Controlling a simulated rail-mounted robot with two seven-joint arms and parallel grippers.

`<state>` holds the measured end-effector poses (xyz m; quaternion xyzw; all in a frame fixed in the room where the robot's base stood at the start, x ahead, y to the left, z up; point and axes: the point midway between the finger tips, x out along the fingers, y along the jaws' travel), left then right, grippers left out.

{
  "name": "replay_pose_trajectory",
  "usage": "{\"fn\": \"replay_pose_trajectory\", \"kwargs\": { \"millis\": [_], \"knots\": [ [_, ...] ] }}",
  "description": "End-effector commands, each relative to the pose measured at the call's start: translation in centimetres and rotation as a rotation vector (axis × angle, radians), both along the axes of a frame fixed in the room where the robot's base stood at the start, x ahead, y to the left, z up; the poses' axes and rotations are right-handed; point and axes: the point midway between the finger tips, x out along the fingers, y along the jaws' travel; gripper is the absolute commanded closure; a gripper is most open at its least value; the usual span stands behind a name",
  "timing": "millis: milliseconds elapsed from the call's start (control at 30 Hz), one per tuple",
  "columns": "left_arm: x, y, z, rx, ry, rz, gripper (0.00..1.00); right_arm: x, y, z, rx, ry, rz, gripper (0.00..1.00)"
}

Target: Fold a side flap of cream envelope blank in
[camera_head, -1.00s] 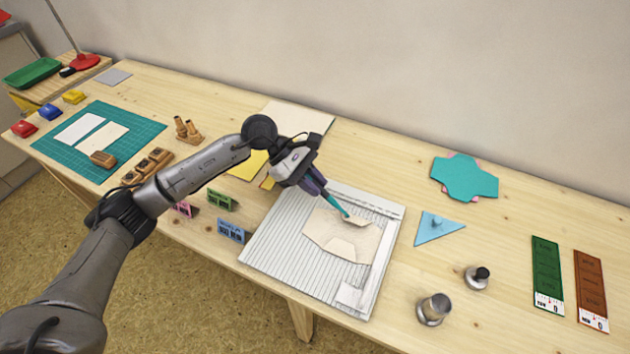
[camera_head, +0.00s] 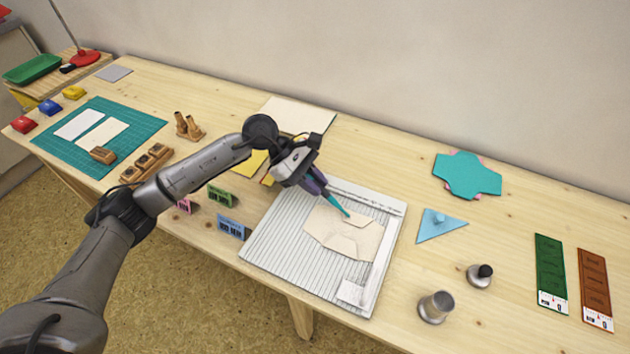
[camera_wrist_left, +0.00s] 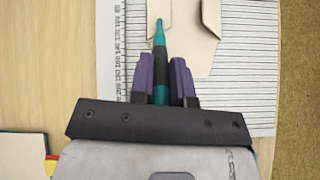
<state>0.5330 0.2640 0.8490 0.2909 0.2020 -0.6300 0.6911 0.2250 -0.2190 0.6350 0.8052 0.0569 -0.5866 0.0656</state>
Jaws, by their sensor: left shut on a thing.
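The cream envelope blank (camera_head: 325,228) lies on the white grooved scoring board (camera_head: 275,230). One flap at its near edge (camera_head: 343,244) lies folded inward. Another flap at its far edge (camera_head: 362,219) also lies over the blank; whether it is pressed fully flat I cannot tell. My left gripper (camera_head: 320,190) is shut on a teal pointed tool (camera_head: 334,203), held slanting down. The tool's tip is at the far flap, and contact is unclear. The wrist view shows the tool (camera_wrist_left: 160,45) between the purple fingers and part of the blank (camera_wrist_left: 188,50). My right gripper is not in view.
A teal shape (camera_head: 467,175) lies behind. Small blue (camera_head: 231,228) and green (camera_head: 220,195) cards stand left of the board. A teal mat (camera_head: 145,130) lies far left.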

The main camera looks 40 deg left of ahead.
Motion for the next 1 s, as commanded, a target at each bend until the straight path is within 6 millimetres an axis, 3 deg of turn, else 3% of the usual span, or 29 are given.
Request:
{"fn": "replay_pose_trajectory", "kwargs": {
  "millis": [433,1000],
  "knots": [
    [0.0,0.0,0.4,0.001,0.001,-0.001,1.0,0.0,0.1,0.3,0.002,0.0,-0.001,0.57],
    [0.0,0.0,4.1,0.0,0.0,0.0,1.0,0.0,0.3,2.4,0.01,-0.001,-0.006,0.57]
  ]
}}
